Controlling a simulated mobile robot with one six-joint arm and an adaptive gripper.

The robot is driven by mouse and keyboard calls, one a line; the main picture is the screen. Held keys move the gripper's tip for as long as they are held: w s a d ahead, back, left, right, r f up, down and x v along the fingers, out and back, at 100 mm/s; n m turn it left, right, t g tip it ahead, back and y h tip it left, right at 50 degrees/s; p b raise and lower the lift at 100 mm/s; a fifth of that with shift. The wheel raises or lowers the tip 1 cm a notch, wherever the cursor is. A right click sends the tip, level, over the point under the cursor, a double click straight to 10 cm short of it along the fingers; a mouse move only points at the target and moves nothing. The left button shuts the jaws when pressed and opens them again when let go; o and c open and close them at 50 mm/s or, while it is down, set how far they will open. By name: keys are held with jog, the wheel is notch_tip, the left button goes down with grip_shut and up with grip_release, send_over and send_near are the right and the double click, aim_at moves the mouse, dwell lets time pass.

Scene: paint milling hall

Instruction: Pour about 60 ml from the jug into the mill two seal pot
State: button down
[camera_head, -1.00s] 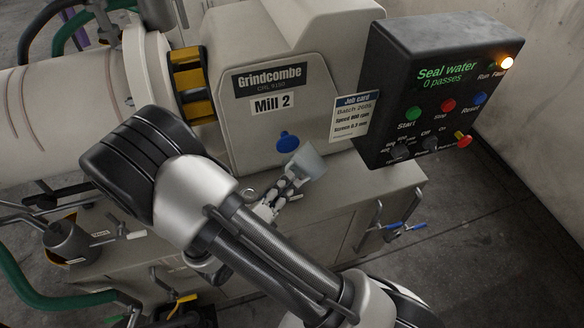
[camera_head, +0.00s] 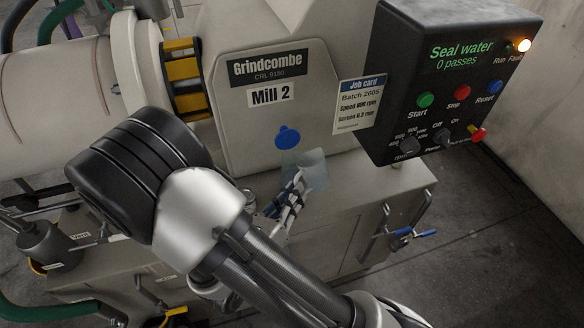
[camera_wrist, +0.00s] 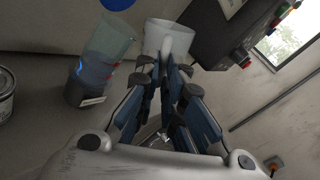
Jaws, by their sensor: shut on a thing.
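My gripper (camera_wrist: 168,78) is shut on the handle of the pale translucent jug (camera_wrist: 168,35) in the wrist view. In the head view, the jug (camera_head: 305,169) is in front of Mill 2's housing, with my gripper (camera_head: 290,197) at its lower left. Its contents cannot be made out. A clear pot with blue inside and a dark lower part (camera_wrist: 97,66) stands left of the jug in the wrist view, apart from it; it looks like the seal pot. Its label is unreadable. My arm covers that area in the head view.
Mill 2's housing (camera_head: 268,105) has a blue disc (camera_head: 287,137) on its front. The control panel (camera_head: 450,85) reads "Seal water, 0 passes" with an amber lamp lit. A can (camera_wrist: 5,94) is at the wrist view's left edge. Blue-handled valves (camera_head: 413,234) are lower right.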

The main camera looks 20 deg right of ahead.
jog(key=shift+s+d+f+m+b, duration=0.4)
jog(key=shift+s+f+m+b, duration=0.3)
jog(key=shift+m, duration=0.45)
jog(key=shift+s+d+f+m+b, duration=0.45)
jog(key=shift+f+m, duration=0.3)
jog(key=shift+m, duration=0.4)
jog(key=shift+s+a+p, duration=0.1)
jog(key=shift+a+p, duration=0.05)
jog(key=shift+p, duration=0.15)
